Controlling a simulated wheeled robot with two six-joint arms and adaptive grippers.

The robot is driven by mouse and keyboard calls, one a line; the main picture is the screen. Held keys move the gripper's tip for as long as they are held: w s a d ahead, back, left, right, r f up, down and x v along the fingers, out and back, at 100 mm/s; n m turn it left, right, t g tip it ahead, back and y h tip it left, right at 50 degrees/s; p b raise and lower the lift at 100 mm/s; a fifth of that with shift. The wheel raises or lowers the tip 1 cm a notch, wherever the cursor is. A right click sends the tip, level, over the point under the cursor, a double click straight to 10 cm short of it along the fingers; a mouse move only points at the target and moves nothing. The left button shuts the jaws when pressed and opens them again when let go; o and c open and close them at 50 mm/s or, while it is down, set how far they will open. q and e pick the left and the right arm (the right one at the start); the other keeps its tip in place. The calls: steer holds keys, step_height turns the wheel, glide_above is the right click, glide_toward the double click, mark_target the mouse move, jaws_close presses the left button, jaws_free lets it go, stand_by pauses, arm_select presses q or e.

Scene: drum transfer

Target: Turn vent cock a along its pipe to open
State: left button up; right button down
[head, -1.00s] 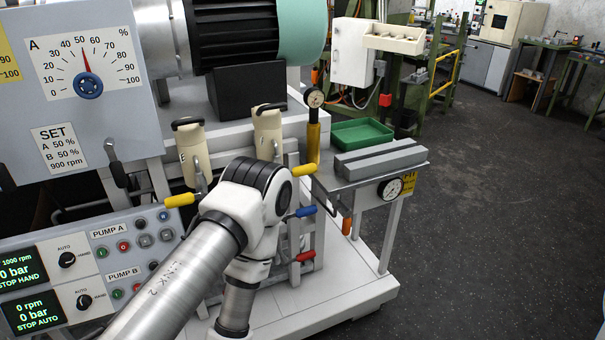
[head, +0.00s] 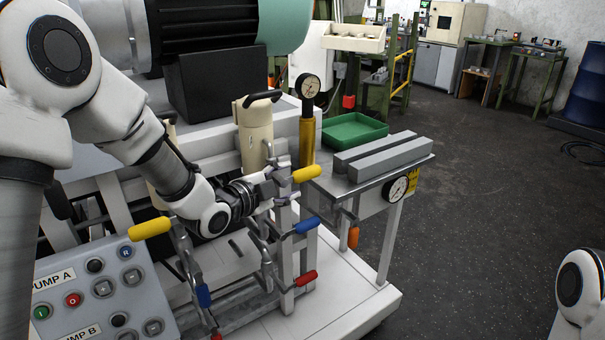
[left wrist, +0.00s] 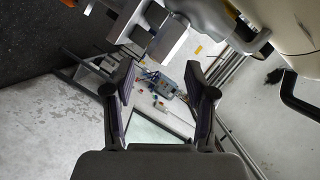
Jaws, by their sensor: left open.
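Several lever cocks with coloured handles sit on the pipes below the cream cylinders. I cannot read which one is vent cock a. One yellow handle (head: 307,174) sticks out to the right below the right cream cylinder; another yellow handle (head: 150,228) is at the left. My left gripper (head: 268,182) is in front of the right cylinder, its tips close to the right yellow handle's lever; contact cannot be told. In the left wrist view the left gripper (left wrist: 161,95) is open, with nothing seen between its fingers. My right gripper is out of view.
Blue handles (head: 307,225) and red handles (head: 305,278) hang lower on the pipes. A gauge (head: 308,86) on a brass stem and a green tray (head: 354,131) stand to the right. The pump panel (head: 95,290) is at lower left. Open floor lies at right.

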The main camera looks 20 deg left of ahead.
mark_target(306, 174)
arm_select(q)
steer(key=x, duration=0.7)
steer(key=shift+w+d+f, duration=0.1)
steer(key=shift+w+d, duration=0.2)
steer(key=shift+s, duration=0.2)
steer(key=shift+c, duration=0.4)
jaws_close()
